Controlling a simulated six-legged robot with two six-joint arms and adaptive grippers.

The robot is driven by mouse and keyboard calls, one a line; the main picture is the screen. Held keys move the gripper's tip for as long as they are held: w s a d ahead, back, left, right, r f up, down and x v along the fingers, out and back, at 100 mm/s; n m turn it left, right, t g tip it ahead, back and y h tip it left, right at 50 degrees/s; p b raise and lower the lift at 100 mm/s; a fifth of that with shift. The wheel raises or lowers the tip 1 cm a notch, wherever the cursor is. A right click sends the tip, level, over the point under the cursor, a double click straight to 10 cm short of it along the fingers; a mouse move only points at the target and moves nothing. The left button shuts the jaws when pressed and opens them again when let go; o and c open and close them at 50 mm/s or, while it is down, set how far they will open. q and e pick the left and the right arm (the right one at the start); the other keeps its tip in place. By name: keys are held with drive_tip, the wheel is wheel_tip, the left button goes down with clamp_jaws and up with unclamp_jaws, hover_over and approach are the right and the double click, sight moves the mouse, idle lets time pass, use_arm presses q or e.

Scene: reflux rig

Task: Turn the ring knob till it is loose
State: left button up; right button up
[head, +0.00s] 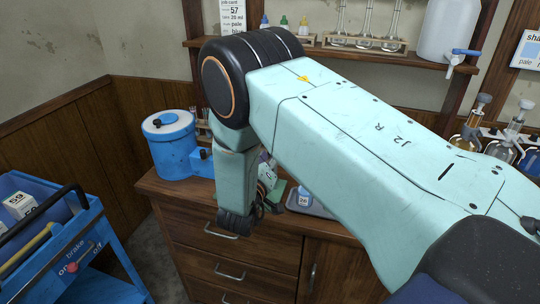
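My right arm comes in from the right and bends down over the wooden cabinet. My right gripper (258,208) is at its lower end, above the front of the cabinet top. It is small, dark and partly covered by my own forearm, so I cannot tell whether it is open or shut. A pale device with a dark round mark (268,175) and a green part show just behind it, mostly hidden by my arm. I cannot make out the ring knob. My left gripper is not in view.
A blue tub with a white lid (168,125) stands on the cabinet (172,187) at left. A grey tray (318,209) with a small labelled block (303,196) lies right of my gripper. A blue cart (95,245) stands lower left. Glassware (508,130) stands at right.

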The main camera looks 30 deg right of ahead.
drive_tip(key=shift+a, duration=0.1)
drive_tip(key=shift+s+r, duration=0.1)
drive_tip(key=shift+c, duration=1.2)
drive_tip(key=c, duration=0.4)
clamp_jaws()
